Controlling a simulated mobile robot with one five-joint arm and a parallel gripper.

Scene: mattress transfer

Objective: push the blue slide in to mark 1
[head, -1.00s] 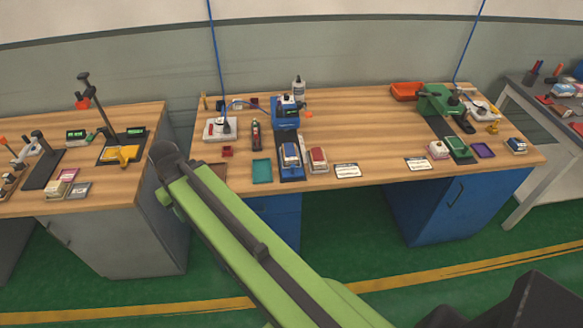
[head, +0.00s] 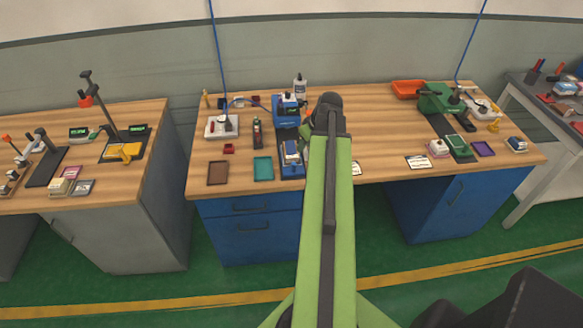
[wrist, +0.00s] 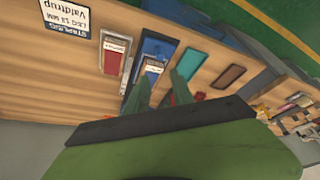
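The blue slide (head: 292,172) sits at the near end of a dark rail, with a white-and-blue block on it. A blue machine (head: 286,112) stands at the rail's far end. In the wrist view, the blue slide (wrist: 163,47) shows above my fingers. My gripper (wrist: 160,88) is open, its two green fingers apart with nothing clearly between them. The fingertips appear close to the block's end, but I cannot tell whether they touch. In the head view my arm hides most of the gripper, just right of the rail. I cannot make out mark 1.
A teal tray (head: 263,168) and a brown tray (head: 218,173) lie left of the slide. A red-and-white block (wrist: 115,58) lies beside it, with a printed card (wrist: 67,20) farther along. A white bottle (head: 300,88) stands behind. Bare tabletop (head: 385,140) extends right.

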